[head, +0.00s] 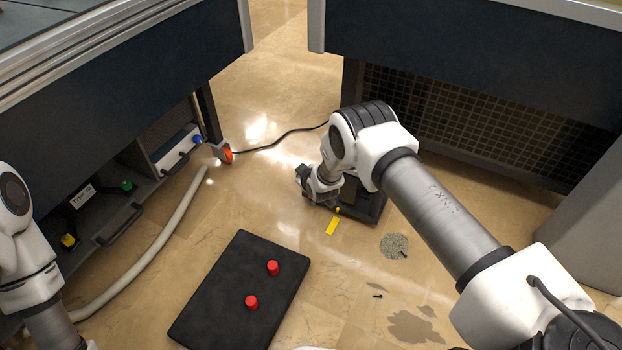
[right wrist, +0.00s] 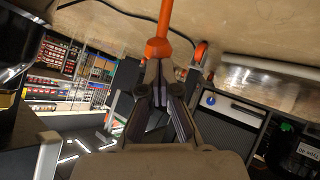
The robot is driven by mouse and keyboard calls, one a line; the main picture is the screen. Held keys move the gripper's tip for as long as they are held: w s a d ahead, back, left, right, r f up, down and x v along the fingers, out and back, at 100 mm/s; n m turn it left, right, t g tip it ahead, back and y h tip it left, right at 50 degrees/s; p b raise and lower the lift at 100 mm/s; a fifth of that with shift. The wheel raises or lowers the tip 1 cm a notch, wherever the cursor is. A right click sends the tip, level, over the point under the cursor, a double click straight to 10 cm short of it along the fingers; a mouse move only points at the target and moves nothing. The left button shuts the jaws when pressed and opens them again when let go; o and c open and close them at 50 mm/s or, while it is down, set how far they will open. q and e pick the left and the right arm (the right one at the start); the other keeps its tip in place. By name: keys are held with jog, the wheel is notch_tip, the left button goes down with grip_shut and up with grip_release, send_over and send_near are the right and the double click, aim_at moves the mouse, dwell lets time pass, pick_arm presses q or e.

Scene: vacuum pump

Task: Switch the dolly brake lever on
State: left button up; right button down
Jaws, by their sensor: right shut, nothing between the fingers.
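An orange lever (right wrist: 159,38) with a wider end shows at the top middle of the right wrist view. My right gripper (right wrist: 160,68) is shut and empty, with its fingertips right at the lever's wide end; I cannot tell whether they touch. In the head view a low dark dolly (head: 370,204) stands on the floor, partly hidden behind my right arm's wrist. The lever is not clearly seen there. My left arm shows at the left edge of the head view, but its gripper is out of view.
A black mat (head: 240,290) with two red knobs lies in front. A grey hose (head: 150,257) and an orange caster (head: 226,155) are at the left cabinet. A yellow strip (head: 332,225), a drain (head: 394,245) and wet patches (head: 413,326) mark the floor.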

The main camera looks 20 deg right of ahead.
pick_arm(q)
jog(key=shift+r, duration=0.1)
pick_arm(e)
jog(key=shift+r, duration=0.15)
pick_arm(q)
jog(key=shift+r+p, duration=0.6)
jog(key=shift+p, duration=0.15)
pick_arm(e)
jog(key=shift+r, duration=0.75)
